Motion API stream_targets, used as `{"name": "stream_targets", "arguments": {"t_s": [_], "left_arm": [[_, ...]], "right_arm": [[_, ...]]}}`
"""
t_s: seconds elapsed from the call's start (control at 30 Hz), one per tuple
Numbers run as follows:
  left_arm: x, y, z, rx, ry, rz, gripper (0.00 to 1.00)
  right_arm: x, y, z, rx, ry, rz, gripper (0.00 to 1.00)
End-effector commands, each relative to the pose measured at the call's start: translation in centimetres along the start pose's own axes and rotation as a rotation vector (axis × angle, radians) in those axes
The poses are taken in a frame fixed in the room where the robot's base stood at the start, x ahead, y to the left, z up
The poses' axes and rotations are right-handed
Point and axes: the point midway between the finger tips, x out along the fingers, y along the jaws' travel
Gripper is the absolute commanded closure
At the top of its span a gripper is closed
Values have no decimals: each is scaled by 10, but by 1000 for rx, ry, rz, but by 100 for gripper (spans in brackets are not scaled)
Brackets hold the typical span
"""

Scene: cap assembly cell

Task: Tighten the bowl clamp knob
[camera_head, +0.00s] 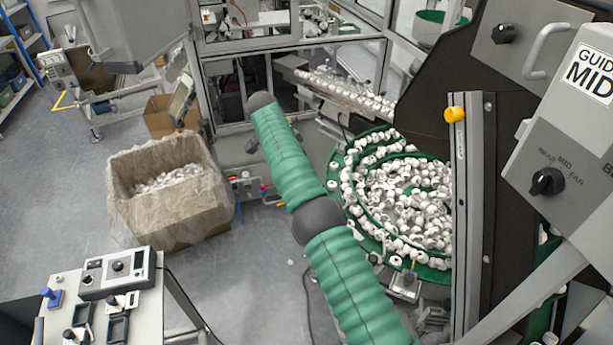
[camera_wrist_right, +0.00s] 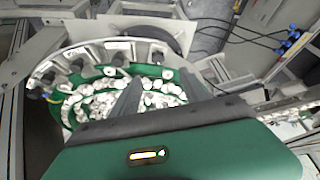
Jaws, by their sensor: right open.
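No knob is labelled as the bowl clamp knob, and I cannot tell which one it is. A small yellow-tipped part sits at the front rim of the green bowl (camera_head: 433,275). The bowl holds many white caps (camera_head: 405,195). My right gripper (camera_wrist_right: 160,80) is open, its two grey fingers apart and pointing over the bowl, with nothing visible between them. Neither gripper shows in the head view; a green-sleeved arm of mine crosses its middle.
A guide box with a black selector knob (camera_head: 547,181) and an upright rail with an orange-yellow knob (camera_head: 455,114) stand right of the bowl. A lined carton of caps (camera_head: 168,200) stands on the floor at left. A bench with a control box (camera_head: 118,272) is at lower left.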

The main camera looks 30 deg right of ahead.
Motion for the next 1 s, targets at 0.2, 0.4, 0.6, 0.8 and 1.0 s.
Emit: {"name": "stream_targets", "arguments": {"t_s": [0.2,0.4,0.6,0.8,1.0], "left_arm": [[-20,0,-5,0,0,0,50],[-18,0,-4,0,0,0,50],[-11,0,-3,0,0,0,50],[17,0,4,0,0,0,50],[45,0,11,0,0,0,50]], "right_arm": [[-29,0,-1,-1,0,1,47],[-28,0,0,-1,0,2,47],[-14,-21,19,-60,-43,-75,47],[21,-125,125,-281,-190,-557,47],[24,-188,189,-245,-53,-1003,47]]}}
